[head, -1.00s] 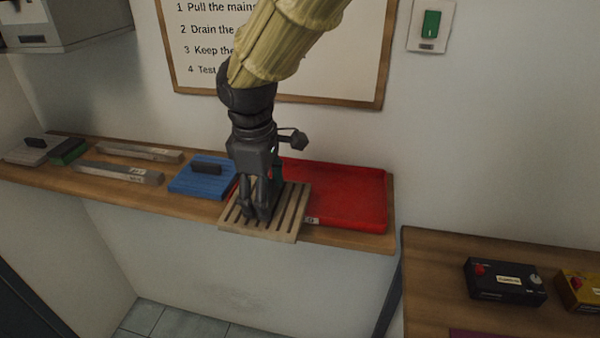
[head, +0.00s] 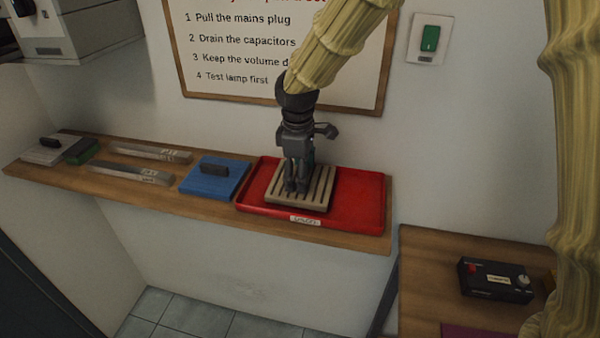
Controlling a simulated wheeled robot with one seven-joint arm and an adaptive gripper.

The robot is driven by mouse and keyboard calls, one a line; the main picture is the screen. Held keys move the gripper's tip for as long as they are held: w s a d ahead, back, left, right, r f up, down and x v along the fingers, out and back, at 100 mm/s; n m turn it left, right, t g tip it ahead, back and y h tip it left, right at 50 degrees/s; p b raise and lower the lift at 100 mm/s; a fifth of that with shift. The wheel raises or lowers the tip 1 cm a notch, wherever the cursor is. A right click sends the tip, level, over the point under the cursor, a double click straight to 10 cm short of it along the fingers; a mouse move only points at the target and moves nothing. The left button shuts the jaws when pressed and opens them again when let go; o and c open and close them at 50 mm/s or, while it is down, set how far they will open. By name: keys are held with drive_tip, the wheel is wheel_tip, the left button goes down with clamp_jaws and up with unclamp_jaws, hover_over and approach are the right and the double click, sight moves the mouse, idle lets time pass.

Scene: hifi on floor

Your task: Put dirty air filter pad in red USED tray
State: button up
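The dirty air filter pad (head: 316,194), a beige slatted square, is within the outline of the red USED tray (head: 350,205). The tray has a raised rim and a white label on its front edge. My gripper (head: 296,187) points down at the middle of the pad, with its fingers close together and shut on it. The fingers hide the part of the pad they hold. I cannot tell whether the pad touches the tray floor or hangs just above it.
The wooden shelf (head: 130,193) also bears a blue pad (head: 213,180) with a dark handle just left of the tray, long grey bars (head: 130,172), a green block (head: 80,151) and a grey pad (head: 42,154). A lower table at right holds a black box (head: 495,280).

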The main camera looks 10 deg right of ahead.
drive_tip(key=shift+s+f+p, duration=0.15)
drive_tip(key=shift+f+p, duration=0.15)
drive_tip(key=shift+f, duration=0.25)
drive_tip(key=shift+a+f, duration=0.1)
drive_tip(key=shift+f, duration=0.2)
drive_tip(key=o, duration=1.5)
drive_tip(key=shift+r, duration=0.1)
drive_tip(key=r+b, duration=0.1)
drive_tip(key=r, duration=0.3)
drive_tip(key=r+b, duration=0.1)
drive_tip(key=r, duration=0.3)
drive_tip(key=s+r+b, duration=0.1)
drive_tip(key=r, duration=0.2)
drive_tip(key=shift+a+r, duration=0.25)
drive_tip(key=shift+r, duration=0.15)
